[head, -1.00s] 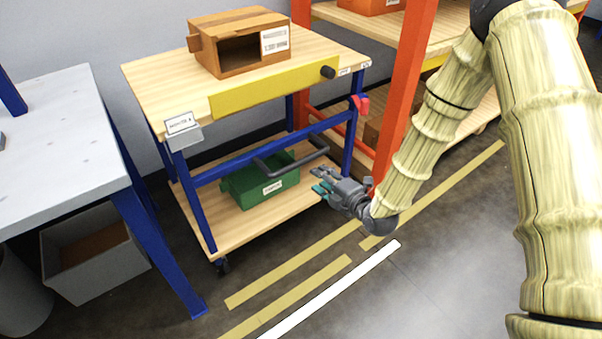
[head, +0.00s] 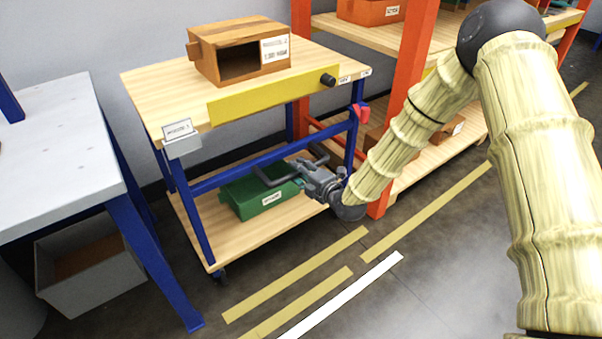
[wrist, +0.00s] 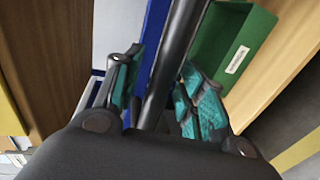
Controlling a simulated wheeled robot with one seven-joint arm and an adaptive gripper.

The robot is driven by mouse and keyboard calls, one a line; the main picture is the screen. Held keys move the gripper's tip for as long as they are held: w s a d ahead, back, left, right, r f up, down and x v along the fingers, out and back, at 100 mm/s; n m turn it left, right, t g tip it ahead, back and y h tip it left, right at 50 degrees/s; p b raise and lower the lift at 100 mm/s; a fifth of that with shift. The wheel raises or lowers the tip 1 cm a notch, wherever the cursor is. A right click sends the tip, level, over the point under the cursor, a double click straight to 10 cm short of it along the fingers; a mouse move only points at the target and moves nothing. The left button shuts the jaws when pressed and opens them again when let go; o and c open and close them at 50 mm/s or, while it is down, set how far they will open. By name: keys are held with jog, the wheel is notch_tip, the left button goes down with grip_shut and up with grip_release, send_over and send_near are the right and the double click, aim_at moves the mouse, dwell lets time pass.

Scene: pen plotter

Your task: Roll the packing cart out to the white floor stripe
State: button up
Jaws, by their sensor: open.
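The packing cart (head: 160,92) has a wooden top, a blue frame and a lower wooden shelf. Its dark bar handle (head: 264,178) sticks out from the front, below the yellow panel. My gripper (head: 299,172) is at the handle. In the wrist view, the handle bar (wrist: 176,55) runs between the two open teal-padded fingers (wrist: 158,80); I cannot tell whether either finger touches it. The white floor stripe (head: 345,293) lies on the floor in front of the cart, with bare floor and tan stripes between them.
A wooden box (head: 220,42) stands on the cart top and a green bin (head: 248,200) on its lower shelf. A grey table (head: 50,150) and grey bin (head: 100,275) are at the left. An orange-post rack (head: 406,70) stands close right. Floor beyond the stripe is clear.

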jog(key=shift+w+a+f, duration=0.1)
jog(key=shift+w, duration=0.05)
grip_shut()
